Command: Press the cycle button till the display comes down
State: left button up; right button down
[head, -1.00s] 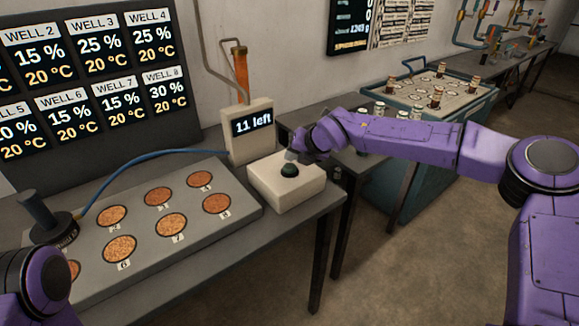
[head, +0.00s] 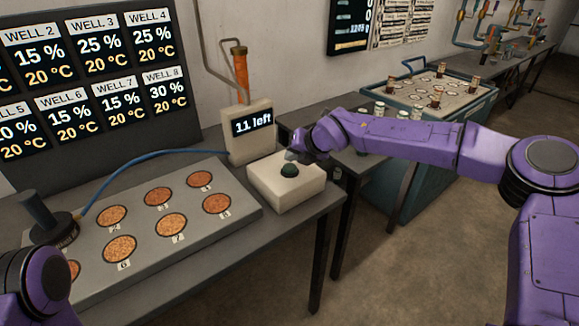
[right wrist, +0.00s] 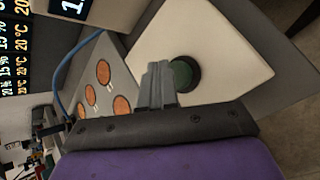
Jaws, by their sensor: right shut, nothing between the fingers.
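The cycle button (head: 289,170) is a dark green dome on a cream box (head: 287,192) at the right end of the table. The display (head: 253,122) on the cream post behind it reads "11 left". My right gripper (head: 294,156) is shut and empty, with its fingertips just behind and above the button. In the right wrist view the shut fingers (right wrist: 158,82) lie beside the green button (right wrist: 183,74) and partly cover its edge. I cannot tell whether they touch it. Only a purple part of my left arm shows at the lower left; its gripper is out of view.
A grey plate (head: 190,240) with several round copper-coloured wells lies left of the box. A blue hose (head: 130,165) runs from the black-handled tool (head: 50,222) to the post. A bench with a rack of vials (head: 440,88) stands at the back right.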

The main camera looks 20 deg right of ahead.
aim_at(293, 167)
jog(key=shift+f+b, duration=0.35)
jog(key=shift+f, duration=0.05)
jog(key=shift+f+b, duration=0.5)
jog(key=shift+f, duration=0.1)
dwell(0.8)
jog(key=shift+r+p, duration=0.8)
jog(key=shift+r, duration=0.2)
jog(key=shift+r+p, duration=1.9)
jog(key=shift+r, duration=0.7)
jog(key=shift+f, duration=0.1)
